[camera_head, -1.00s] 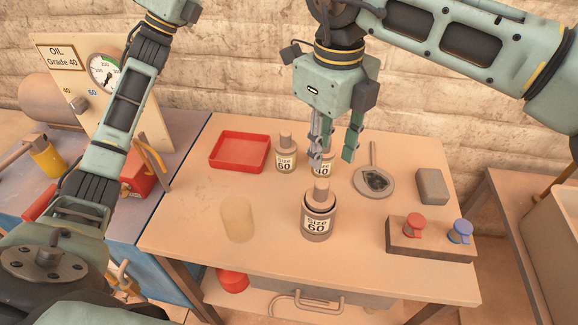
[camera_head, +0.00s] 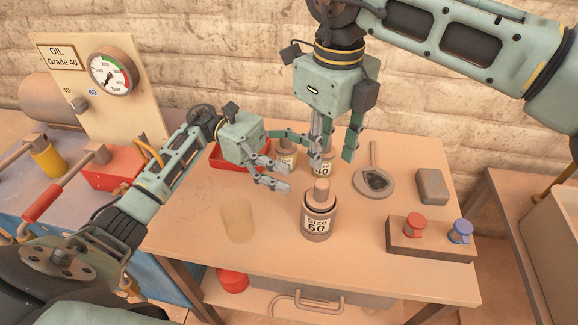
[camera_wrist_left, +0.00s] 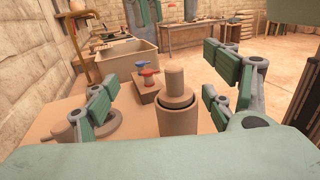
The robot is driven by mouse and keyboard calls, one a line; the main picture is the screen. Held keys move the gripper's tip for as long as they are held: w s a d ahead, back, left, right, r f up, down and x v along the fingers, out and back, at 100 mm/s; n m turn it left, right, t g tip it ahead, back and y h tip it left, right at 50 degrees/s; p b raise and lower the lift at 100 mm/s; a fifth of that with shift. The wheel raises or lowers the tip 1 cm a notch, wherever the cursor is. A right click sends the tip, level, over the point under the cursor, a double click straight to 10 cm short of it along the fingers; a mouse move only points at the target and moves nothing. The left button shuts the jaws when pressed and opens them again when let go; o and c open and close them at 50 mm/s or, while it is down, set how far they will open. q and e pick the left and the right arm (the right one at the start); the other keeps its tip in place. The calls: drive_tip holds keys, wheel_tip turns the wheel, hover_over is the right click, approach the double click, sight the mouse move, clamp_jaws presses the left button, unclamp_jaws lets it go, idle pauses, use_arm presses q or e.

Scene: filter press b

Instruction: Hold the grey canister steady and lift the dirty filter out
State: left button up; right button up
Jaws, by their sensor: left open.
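The grey canister (camera_head: 316,225), labelled "Size 60", stands upright near the front middle of the table. The filter (camera_head: 321,188), a grey-brown cylinder, sticks up out of its top. My left gripper (camera_head: 292,168) is open, behind and left of the canister, fingers pointing right. In the left wrist view the canister (camera_wrist_left: 178,118) and filter (camera_wrist_left: 175,83) appear between the spread fingers, ahead of them, with no contact visible. My right gripper (camera_head: 332,161) points down, fingers apart and empty, behind and above the filter. A "40" canister (camera_head: 322,169) shows partly behind its fingers.
Another canister (camera_head: 287,157) and the red tray (camera_head: 222,160) are partly hidden behind my left gripper. A beige cylinder (camera_head: 238,220) stands left of the grey canister. To the right are a round pan (camera_head: 374,183), a grey block (camera_head: 432,186) and a block with red and blue knobs (camera_head: 430,240).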

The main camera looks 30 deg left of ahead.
use_arm(q)
drive_tip(key=s+f, duration=0.2)
drive_tip(key=g, duration=0.1)
approach(319, 208)
drive_tip(key=shift+m, duration=0.3)
drive_tip(key=f, duration=0.1)
drive_tip(key=w+d+f, duration=0.2)
drive_tip(key=shift+d+f, duration=0.1)
drive_tip(key=shift+f, duration=0.3)
drive_tip(key=d, duration=0.7)
drive_tip(key=shift+s+r, duration=0.15)
drive_tip(key=shift+s, duration=0.15)
drive_tip(key=shift+c, duration=0.3)
drive_tip(key=c, duration=1.5)
